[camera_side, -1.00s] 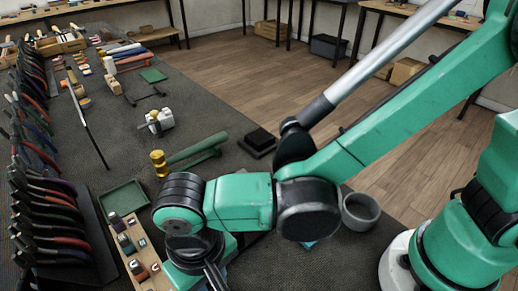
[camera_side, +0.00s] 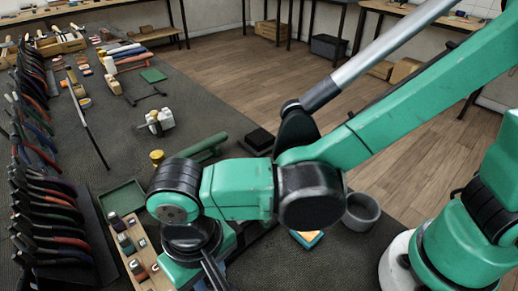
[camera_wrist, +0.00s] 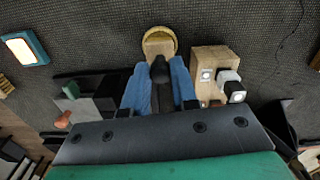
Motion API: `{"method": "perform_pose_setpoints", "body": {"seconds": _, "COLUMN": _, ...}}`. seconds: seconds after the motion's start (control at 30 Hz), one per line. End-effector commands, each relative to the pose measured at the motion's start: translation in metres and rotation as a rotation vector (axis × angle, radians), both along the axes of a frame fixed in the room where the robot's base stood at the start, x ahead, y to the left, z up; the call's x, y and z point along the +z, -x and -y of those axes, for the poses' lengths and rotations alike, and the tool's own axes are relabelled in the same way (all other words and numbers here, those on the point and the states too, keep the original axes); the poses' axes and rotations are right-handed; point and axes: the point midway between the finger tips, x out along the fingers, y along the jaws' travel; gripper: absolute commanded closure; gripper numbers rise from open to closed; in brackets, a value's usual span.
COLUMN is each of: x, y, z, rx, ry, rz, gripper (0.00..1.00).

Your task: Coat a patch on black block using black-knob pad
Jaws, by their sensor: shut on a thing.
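In the wrist view, my gripper (camera_wrist: 160,84) has its blue fingers shut on the black knob of the black-knob pad (camera_wrist: 159,48). The pad has a tan wooden body, and a round yellow piece shows at its far edge. I cannot tell whether the pad touches anything below. In the side view my own arm hides the fingers and the pad. A dark, flat block (camera_side: 259,138), which may be the black block, lies on the mat behind my arm. I cannot make out a coated patch on it.
A teal tray with a bright centre (camera_wrist: 25,48) lies left in the wrist view; it shows orange in the side view (camera_side: 307,238). A wooden rack (camera_side: 140,255) holds small blocks. A grey bowl (camera_side: 361,211), green tray (camera_side: 123,199) and rows of pliers (camera_side: 45,215) stand around.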

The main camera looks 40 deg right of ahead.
Motion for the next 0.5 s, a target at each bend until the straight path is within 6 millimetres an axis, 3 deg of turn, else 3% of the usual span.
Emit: {"method": "perform_pose_setpoints", "body": {"seconds": 0.5, "x": 0.046, "y": 0.0, "z": 0.0, "rx": 0.0, "ry": 0.0, "rz": 0.0, "gripper": 1.0}}
